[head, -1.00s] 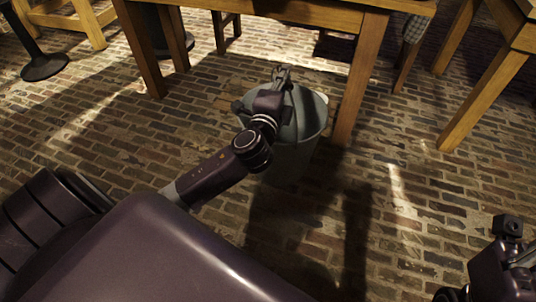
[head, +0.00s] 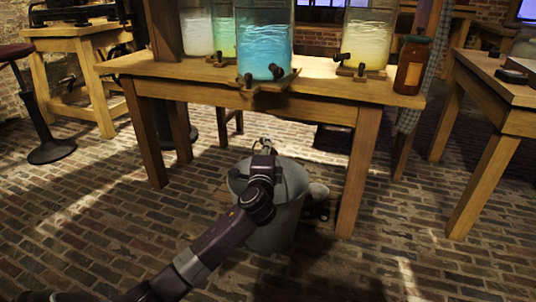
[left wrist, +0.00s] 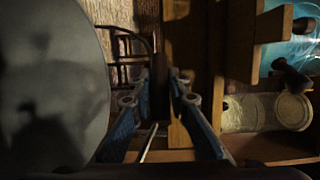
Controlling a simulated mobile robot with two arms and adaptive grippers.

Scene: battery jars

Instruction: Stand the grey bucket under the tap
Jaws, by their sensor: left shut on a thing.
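The grey bucket (head: 290,215) is in front of the table, left of its front right leg. My left gripper (head: 264,148) is at the bucket's rim, at its far side, shut on what appears to be its handle. The wrist partly covers the bucket. In the left wrist view the gripper (left wrist: 172,100) has a thin pale rod between its fingers, and the bucket (left wrist: 50,90) fills the left side. Dark taps stand out from the jars on the table, among them the blue jar's tap (head: 276,72). I cannot tell whether the bucket touches the floor. My right gripper is out of view.
The wooden table (head: 310,104) carries the blue jar (head: 264,35), a yellow jar (head: 367,35) and a brown bottle (head: 412,65). Its front right leg (head: 358,170) is near the bucket. Another table (head: 500,110) stands right. A stool (head: 50,150) stands left. The brick floor in front is mostly clear.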

